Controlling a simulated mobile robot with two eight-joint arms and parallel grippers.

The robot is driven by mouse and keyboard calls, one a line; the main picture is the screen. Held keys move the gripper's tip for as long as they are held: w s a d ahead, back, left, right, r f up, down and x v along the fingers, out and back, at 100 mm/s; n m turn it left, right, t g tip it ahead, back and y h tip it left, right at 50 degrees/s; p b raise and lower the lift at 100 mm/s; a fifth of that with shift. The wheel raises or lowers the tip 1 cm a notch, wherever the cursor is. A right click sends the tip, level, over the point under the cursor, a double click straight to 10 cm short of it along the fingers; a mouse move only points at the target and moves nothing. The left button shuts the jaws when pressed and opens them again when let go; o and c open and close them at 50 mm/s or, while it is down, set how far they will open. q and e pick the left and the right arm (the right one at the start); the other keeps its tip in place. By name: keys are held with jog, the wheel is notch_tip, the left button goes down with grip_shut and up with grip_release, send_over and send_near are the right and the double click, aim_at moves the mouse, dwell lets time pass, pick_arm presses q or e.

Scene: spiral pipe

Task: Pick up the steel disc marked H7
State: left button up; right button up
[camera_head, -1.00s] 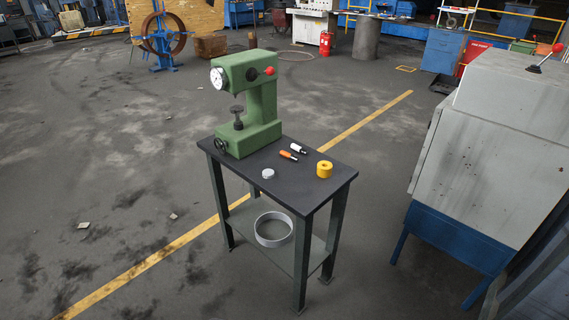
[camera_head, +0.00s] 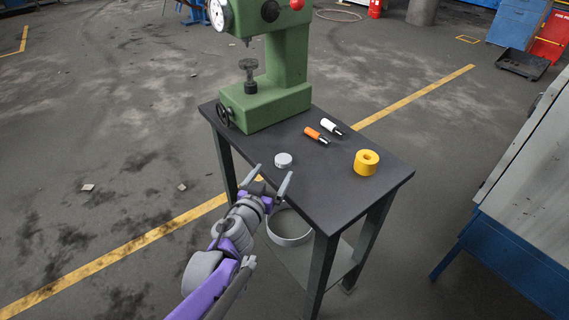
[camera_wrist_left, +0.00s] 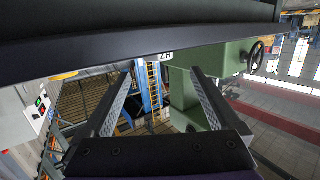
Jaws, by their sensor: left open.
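The steel disc (camera_head: 284,160) is a small light-grey round piece lying near the front edge of the dark table (camera_head: 330,205). My left gripper (camera_head: 273,171) is open and empty, low at the table's front edge, with its fingers pointing toward the disc. In the left wrist view, which looks upside down, a pale disc side with dark marking (camera_wrist_left: 165,57) shows beyond and between the open fingers (camera_wrist_left: 162,74). The marking looks like an inverted H7. The disc is not between the finger pads. My right gripper is not in view.
A green press (camera_head: 268,70) stands at the table's back left. An orange-handled tool (camera_head: 315,134), a white-handled tool (camera_head: 331,127) and a yellow ring (camera_head: 367,162) lie right of the disc. A grey ring (camera_head: 290,228) sits on the lower shelf.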

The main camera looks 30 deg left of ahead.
aim_at(281, 162)
pick_arm(q)
jog(key=shift+b+x, duration=0.35)
jog(key=shift+x, duration=2.85)
jog(key=shift+d, duration=0.1)
jog(key=shift+c, duration=0.2)
grip_shut()
